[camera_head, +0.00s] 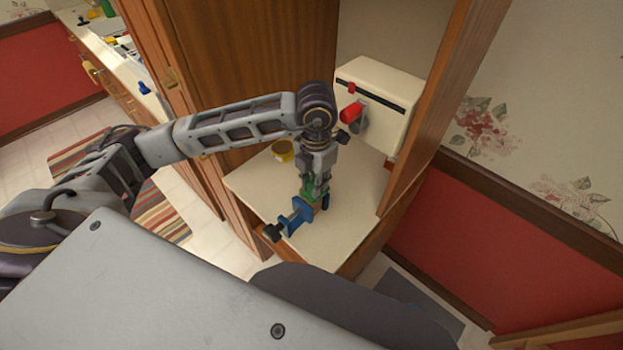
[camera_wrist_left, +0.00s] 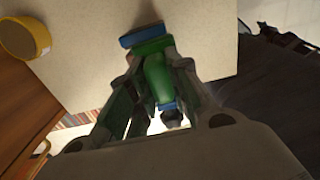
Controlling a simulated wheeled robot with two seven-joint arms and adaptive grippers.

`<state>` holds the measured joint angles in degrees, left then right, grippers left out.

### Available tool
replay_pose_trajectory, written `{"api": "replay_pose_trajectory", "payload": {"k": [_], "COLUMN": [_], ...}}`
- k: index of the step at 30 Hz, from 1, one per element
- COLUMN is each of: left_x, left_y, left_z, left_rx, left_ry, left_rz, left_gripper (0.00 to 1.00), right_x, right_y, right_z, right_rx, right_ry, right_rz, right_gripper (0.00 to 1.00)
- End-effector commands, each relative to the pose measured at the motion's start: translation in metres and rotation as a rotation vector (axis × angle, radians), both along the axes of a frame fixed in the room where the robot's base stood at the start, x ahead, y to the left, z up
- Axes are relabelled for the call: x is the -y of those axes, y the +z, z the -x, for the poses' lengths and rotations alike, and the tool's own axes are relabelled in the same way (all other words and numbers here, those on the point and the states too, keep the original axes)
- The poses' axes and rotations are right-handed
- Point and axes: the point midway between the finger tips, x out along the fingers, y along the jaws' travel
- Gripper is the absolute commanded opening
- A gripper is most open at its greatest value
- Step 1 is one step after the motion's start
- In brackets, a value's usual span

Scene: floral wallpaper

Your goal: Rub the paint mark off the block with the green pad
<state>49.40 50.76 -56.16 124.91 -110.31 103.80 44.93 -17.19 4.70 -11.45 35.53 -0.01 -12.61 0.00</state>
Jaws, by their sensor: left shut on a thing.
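My left gripper (camera_head: 311,190) points down over the pale counter and is shut on the green pad (camera_wrist_left: 158,76). A blue vise (camera_head: 299,216) with a dark handle end stands under and around the fingertips; its far blue part shows in the wrist view (camera_wrist_left: 141,34). A darker green piece (camera_wrist_left: 151,46) lies against that blue part; I cannot tell if it is the block or part of the pad. The block is otherwise hidden by the gripper, and no paint mark can be made out. My right gripper is not in view.
A yellow round container (camera_head: 283,151) stands on the pale counter (camera_head: 345,215) behind the vise. A cream box (camera_head: 385,100) with a red knob is at the back. Wooden panels (camera_head: 440,110) close in both sides. The counter's right part is clear.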

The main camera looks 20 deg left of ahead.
Motion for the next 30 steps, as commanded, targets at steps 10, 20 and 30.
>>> {"api": "replay_pose_trajectory", "payload": {"k": [10,20,30], "left_x": [0.013,0.013,0.013], "left_y": [-0.003,-0.003,0.000], "left_z": [0.005,0.005,0.005], "left_rx": [-0.002,-0.003,-0.001], "left_ry": [-0.001,-0.001,-0.001], "left_rz": [0.000,0.001,0.001], "left_gripper": [0.00,0.00,0.00], "right_x": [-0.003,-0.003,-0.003], "right_y": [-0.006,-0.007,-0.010], "right_z": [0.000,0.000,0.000], "right_rx": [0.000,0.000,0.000], "right_ry": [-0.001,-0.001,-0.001], "right_rz": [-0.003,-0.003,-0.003], "right_gripper": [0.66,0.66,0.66]}}
